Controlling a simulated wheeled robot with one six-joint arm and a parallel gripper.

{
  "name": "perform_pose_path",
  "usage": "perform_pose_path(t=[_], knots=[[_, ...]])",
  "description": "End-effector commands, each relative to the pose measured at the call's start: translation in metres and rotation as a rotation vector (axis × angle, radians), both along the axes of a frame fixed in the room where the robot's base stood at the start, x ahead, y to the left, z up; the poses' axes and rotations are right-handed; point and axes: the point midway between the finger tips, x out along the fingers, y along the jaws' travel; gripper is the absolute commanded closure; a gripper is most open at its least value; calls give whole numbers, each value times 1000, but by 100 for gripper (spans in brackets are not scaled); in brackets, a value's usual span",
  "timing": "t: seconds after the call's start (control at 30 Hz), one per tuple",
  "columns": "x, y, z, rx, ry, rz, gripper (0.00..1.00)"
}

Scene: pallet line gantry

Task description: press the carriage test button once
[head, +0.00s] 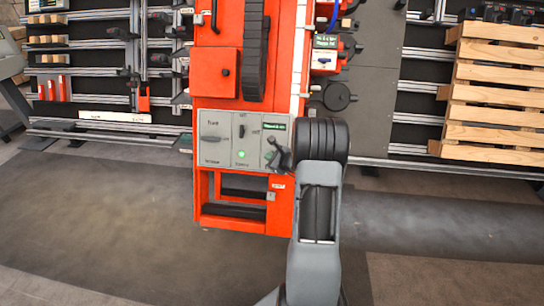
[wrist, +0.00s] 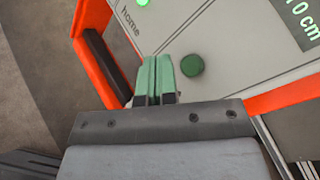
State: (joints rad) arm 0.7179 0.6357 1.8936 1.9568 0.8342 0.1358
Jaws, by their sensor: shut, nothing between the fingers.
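A round dark green button (wrist: 192,65) shows on the grey control panel in the wrist view, just right of my fingertips. No label naming it is readable. My gripper (wrist: 157,62) has its two green-tipped fingers shut together with nothing between them, over the panel. I cannot tell whether the fingertips touch the panel; they appear apart from the button. In the head view my gripper (head: 273,148) is at the right part of the control panel (head: 217,153), and it and my arm hide the button there.
A green lamp (head: 241,153) is lit and a small lever (head: 242,131) sits above it. A display (wrist: 302,18) reads "10 cm" in part. The red gantry cabinet (head: 219,72) rises behind. Wooden pallets (head: 500,90) stand at right. The floor in front is clear.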

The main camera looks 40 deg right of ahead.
Motion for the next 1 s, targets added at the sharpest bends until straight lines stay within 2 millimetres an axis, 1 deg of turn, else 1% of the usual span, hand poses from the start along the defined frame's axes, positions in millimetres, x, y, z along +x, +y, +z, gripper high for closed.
perform_pose_path(t=[0.1,0.33,0.53,1.0], knots=[[8,-8,-8,-2,0,1,100],[18,-17,-14,-1,0,0,100],[21,-20,-16,-1,1,0,100],[21,-20,-15,-1,0,0,100]])
